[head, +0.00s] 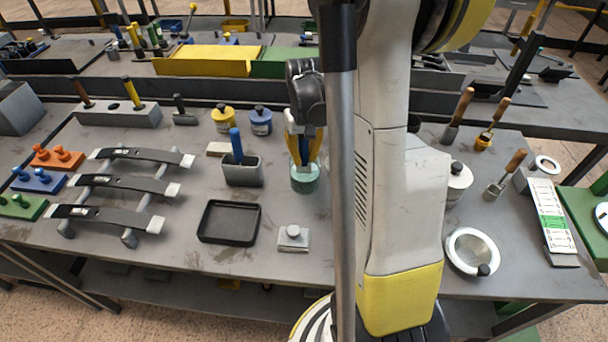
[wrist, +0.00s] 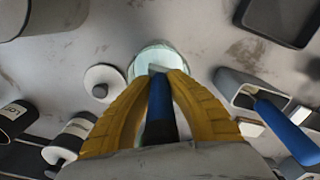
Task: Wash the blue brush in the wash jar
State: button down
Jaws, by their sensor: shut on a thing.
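My gripper (head: 303,160) points down over the wash jar, its yellow fingers shut on a blue-handled tool, the blue brush (wrist: 158,103). The wash jar (head: 305,183) is a pale green, see-through cup on the table. It also shows in the wrist view (wrist: 150,52), below the fingertips. The brush's lower end overlaps the jar mouth. I cannot tell how deep it is, and its bristles are not clearly seen. Another blue-handled tool (head: 236,142) stands in a grey holder (head: 243,176) left of the jar. My arm hides the table right of the jar.
A black tray (head: 229,236) and a small grey block with a knob (head: 293,240) stand in front. Yellow (head: 222,119) and blue (head: 260,121) lidded pots stand behind. Several dark strip racks (head: 125,186) fill the left. A white ring-rimmed bowl (head: 460,262) stands to the right.

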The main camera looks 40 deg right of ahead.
jog(key=shift+r, duration=0.1)
jog(key=shift+r+p, duration=2.7)
jog(key=shift+r, duration=0.9)
notch_tip(320, 180, up, 6)
jog(key=p, duration=0.4)
jog(key=shift+r, duration=0.1)
